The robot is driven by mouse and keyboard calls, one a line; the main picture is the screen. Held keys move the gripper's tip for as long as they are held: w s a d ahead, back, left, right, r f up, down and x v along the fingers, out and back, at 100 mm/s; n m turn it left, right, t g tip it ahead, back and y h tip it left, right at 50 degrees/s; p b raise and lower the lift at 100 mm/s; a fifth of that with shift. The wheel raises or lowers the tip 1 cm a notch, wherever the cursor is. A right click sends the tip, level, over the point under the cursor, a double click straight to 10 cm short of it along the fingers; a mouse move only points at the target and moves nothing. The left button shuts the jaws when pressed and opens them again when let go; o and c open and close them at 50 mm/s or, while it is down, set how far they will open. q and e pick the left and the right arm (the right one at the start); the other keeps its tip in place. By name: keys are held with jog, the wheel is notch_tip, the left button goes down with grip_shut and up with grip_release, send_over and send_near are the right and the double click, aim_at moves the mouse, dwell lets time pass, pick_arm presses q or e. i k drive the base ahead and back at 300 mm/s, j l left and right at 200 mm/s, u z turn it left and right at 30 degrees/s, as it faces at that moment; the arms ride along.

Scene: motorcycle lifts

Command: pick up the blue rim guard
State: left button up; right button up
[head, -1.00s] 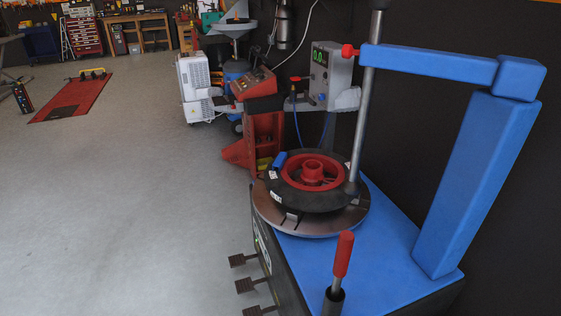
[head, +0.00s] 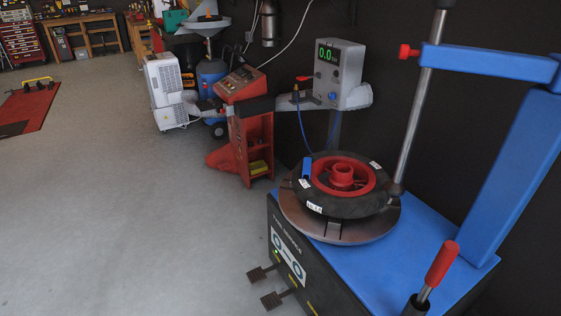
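The blue rim guard (head: 306,168) is a small blue piece at the left edge of the red wheel rim, where rim and tire meet. The black tire (head: 349,206) with its red rim (head: 343,175) lies flat on the round turntable (head: 326,232) of the blue tire changer. Neither of my grippers shows in the head view.
The tire changer's blue top (head: 410,262) carries a vertical steel post (head: 419,110), a blue arm (head: 490,62) and a red-handled lever (head: 441,264). Pedals (head: 272,299) stick out low on its left. A red balancer (head: 251,130) stands behind. Open grey floor (head: 120,210) lies to the left.

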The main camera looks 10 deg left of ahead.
aim_at(307, 160)
jog(key=i+j+z, duration=0.1)
jog(key=j, duration=0.4)
jog(key=i+j+z, duration=0.1)
jog(key=j, duration=0.4)
jog(key=i+j+z, duration=0.1)
jog(key=i+j, duration=0.15)
jog(key=j, duration=0.25)
jog(key=i+j+z, duration=0.1)
jog(key=j, duration=0.4)
jog(key=i+j+z, duration=0.1)
jog(key=j, duration=0.4)
